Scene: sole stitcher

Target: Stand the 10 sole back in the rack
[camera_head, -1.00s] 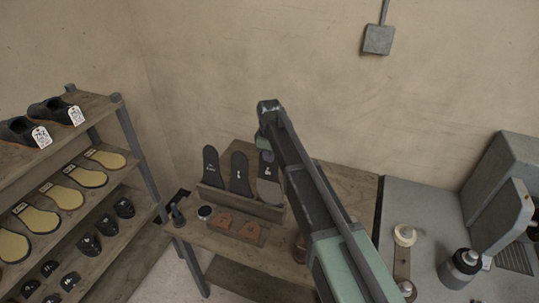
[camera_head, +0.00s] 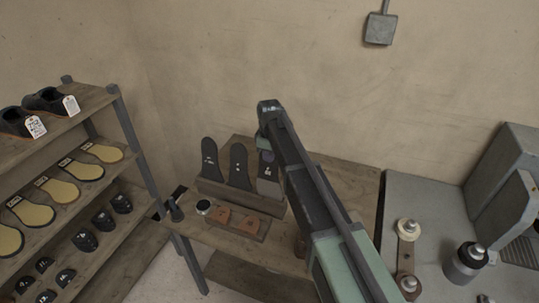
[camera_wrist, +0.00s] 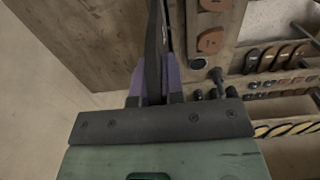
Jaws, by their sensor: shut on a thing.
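My gripper (camera_head: 265,156) has purple fingers and is shut on a dark sole (camera_head: 268,187) near its top. This sole stands roughly upright at the right end of a wooden rack (camera_head: 222,193). Its lower end is at the rack's front board; I cannot tell whether it is fully seated in a slot. Its label is too small to read. Two other dark soles, at the left (camera_head: 209,159) and middle (camera_head: 239,168), stand in the rack. In the wrist view the sole (camera_wrist: 154,45) shows edge-on between the fingers of my gripper (camera_wrist: 153,85).
The rack stands on a wooden table (camera_head: 335,195) near the wall. A board with brown pieces (camera_head: 236,221) and a small round tin (camera_head: 203,206) lie before it. A shoe shelf (camera_head: 75,130) is at left, a grey machine bench (camera_head: 430,205) at right.

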